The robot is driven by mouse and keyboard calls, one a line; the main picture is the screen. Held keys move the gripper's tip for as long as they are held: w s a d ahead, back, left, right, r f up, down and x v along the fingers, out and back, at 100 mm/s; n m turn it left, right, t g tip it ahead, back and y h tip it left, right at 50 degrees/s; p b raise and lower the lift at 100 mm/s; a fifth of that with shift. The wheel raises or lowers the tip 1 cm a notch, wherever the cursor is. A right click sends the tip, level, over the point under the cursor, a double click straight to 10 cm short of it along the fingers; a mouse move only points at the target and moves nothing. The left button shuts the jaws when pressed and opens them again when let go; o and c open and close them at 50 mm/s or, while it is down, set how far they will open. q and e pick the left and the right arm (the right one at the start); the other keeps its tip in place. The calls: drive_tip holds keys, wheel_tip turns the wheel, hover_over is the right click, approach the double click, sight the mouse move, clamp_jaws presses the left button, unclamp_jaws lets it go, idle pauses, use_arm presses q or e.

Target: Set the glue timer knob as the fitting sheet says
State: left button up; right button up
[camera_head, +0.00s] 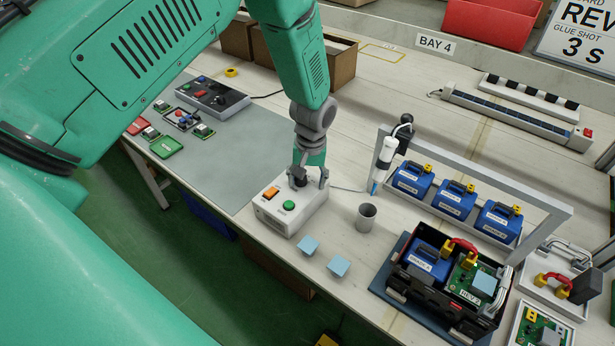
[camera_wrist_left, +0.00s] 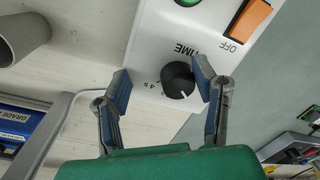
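The glue timer is a white box (camera_head: 299,213) with an orange OFF switch (camera_head: 271,192), a green button (camera_head: 289,205) and a black knob (camera_head: 298,178). In the left wrist view the knob (camera_wrist_left: 178,80) carries a white pointer mark; "TIME" and "4 s" are printed beside it, other marks are hidden. My left gripper (camera_head: 311,176) is over the box, its fingers (camera_wrist_left: 162,74) open on either side of the knob. The right-hand finger is close to the knob; the other stands apart. The fitting sheet (camera_head: 582,38) reads "GLUE SHOT 3 S". My right gripper is not in view.
A grey cup (camera_head: 366,217) and two light blue pads (camera_head: 309,246) are near the box. A glue dispenser (camera_head: 384,160) hangs by the rack of blue modules (camera_head: 453,198). A black crate (camera_head: 408,286) with modules stands at the front right. The grey mat (camera_head: 232,150) has bare room.

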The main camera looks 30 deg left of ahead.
use_arm(q)
drive_tip(key=shift+w+r, duration=0.15)
drive_tip(key=c, duration=0.6)
drive_tip(key=a, duration=0.3)
drive_tip(key=shift+f, duration=0.25)
clamp_jaws()
drive_tip(key=shift+c, duration=1.4)
unclamp_jaws()
drive_tip(key=shift+a+f, duration=0.1)
drive_tip(key=shift+w, duration=0.1)
clamp_jaws()
drive_tip(key=shift+d, duration=0.85)
drive_tip(key=shift+s+a+f, duration=0.1)
drive_tip(key=shift+s+a, duration=0.1)
drive_tip(key=shift+a, duration=0.25)
drive_tip(key=shift+d, duration=0.35)
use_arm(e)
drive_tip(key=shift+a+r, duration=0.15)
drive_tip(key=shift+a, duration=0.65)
